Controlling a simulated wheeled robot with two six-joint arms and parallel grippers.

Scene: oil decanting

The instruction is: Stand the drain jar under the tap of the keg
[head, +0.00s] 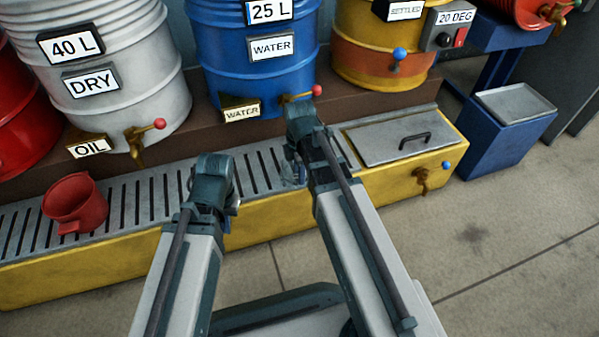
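A small clear vessel (292,171), which looks like the glass drain jar, shows at the slotted grate, partly hidden by my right gripper (300,150). I cannot tell whether it stands on the grate or is held. My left gripper (225,200) is over the grate further left, with its fingers hidden beneath the wrist. The white drum (110,90) labelled 40 L DRY has a red-knobbed tap (140,140) and an OIL plate.
A red mug (75,203) stands on the left of the grate (140,200). A yellow drum (375,55) has a blue-knobbed tap. A lidded section (390,137) of the trough lies right. A blue bin (505,130) stands beyond on open floor.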

